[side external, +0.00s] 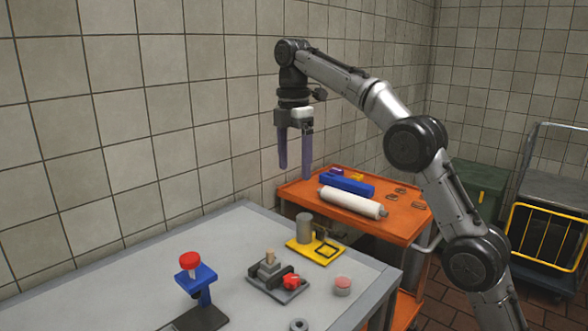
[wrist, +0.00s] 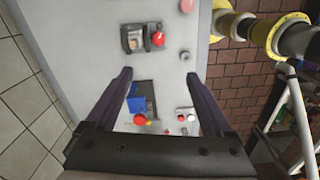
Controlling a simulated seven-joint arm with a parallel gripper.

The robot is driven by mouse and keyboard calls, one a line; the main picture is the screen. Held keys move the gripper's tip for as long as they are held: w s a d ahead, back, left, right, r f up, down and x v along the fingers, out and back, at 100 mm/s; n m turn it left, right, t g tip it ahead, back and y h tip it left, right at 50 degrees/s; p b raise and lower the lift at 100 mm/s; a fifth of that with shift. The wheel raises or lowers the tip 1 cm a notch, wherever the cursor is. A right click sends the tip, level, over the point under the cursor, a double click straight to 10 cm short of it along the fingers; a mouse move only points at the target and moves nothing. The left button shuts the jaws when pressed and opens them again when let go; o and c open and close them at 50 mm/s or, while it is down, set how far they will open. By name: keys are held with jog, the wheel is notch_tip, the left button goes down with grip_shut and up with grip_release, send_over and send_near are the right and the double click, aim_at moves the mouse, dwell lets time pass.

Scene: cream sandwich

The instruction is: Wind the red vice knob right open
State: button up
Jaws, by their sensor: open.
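A small grey vice (side external: 268,272) stands on the grey table, with a tan block upright in its top. Its red knob (side external: 291,281) is on its right side. In the wrist view the vice (wrist: 133,40) is near the top, with the red knob (wrist: 158,39) at its right. My gripper (side external: 294,170) is open and empty, pointing down, high above and behind the vice. In the wrist view my gripper's fingers (wrist: 161,76) stand wide apart with nothing between them touching. Nothing hides the knob.
A blue stand with a red top (side external: 190,260) is left of the vice. A yellow plate with a grey cylinder (side external: 305,228) is behind it. A pink-topped puck (side external: 342,285) and a grey ring (side external: 298,325) are nearby. An orange cart (side external: 400,215) adjoins the table.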

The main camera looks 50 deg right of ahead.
jog(key=m, duration=2)
send_over(291, 277)
notch_tip(291, 277, down, 16)
notch_tip(291, 277, down, 14)
jog(key=shift+r, duration=0.15)
jog(key=shift+c, duration=0.2)
jog(key=c, duration=1.3)
